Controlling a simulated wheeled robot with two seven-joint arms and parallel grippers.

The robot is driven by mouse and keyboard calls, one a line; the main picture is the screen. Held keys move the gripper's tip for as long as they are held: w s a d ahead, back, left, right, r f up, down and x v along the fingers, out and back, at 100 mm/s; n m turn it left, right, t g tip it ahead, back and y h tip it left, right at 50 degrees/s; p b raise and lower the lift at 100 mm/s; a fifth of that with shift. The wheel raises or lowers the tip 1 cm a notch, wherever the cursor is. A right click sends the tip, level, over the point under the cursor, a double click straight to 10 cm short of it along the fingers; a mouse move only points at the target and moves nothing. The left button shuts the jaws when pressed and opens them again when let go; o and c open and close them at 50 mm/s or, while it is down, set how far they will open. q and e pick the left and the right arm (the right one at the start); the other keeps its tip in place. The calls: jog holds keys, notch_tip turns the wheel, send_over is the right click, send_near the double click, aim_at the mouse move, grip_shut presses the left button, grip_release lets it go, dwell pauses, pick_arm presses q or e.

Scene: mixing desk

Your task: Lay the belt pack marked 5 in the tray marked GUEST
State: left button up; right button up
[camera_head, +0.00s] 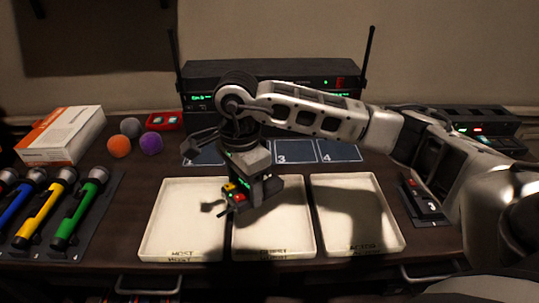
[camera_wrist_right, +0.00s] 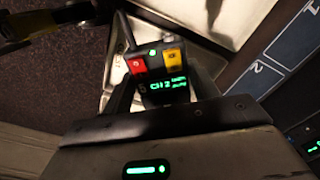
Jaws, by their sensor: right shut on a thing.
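My right gripper (camera_head: 252,182) is shut on a dark belt pack (camera_head: 237,194) with a red and a yellow button. The pack is held above the middle tray (camera_head: 296,254), near its left side. The middle tray's label is partly hidden but seems to read GUEST. My left gripper is not in view.
A tray marked HOST (camera_head: 152,248) is at left and another tray (camera_head: 390,243) at right; both look empty. Another belt pack (camera_head: 421,196) lies right of the trays. Numbered blue pads (camera_head: 339,151) lie behind. Microphones (camera_head: 77,215), coloured balls (camera_head: 151,143) and a box (camera_head: 62,134) are at left.

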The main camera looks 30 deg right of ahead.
jog(key=m, duration=0.3)
jog(key=w+d+m, duration=0.1)
jog(key=m, duration=0.1)
jog(key=shift+w+r+p, duration=0.1)
jog(key=shift+r+p, duration=0.1)
jog(key=shift+p, duration=0.1)
jog(key=m, duration=0.3)
jog(key=shift+w+d, duration=0.2)
jog(key=shift+w, duration=0.05)
jog(key=m, duration=0.3)
jog(key=w+m+p, duration=0.1)
jog(key=m, duration=0.1)
jog(key=shift+d, duration=0.4)
jog(key=m, duration=0.3)
jog(key=shift+w+d, duration=0.15)
jog(key=shift+d, duration=0.15)
jog(key=d+f+m, duration=0.2)
jog(key=m, duration=0.7)
jog(key=w+d+f+m, duration=0.1)
jog(key=d+f+m, duration=0.1)
jog(key=m, duration=0.7)
jog(key=w+d+f+m, duration=0.1)
jog(key=d+f+m, duration=0.1)
jog(key=m, duration=0.7)
jog(key=shift+d+f+b, duration=0.15)
jog(key=shift+b, duration=0.25)
jog(key=shift+f+b, duration=0.55)
jog(key=shift+f, duration=0.55)
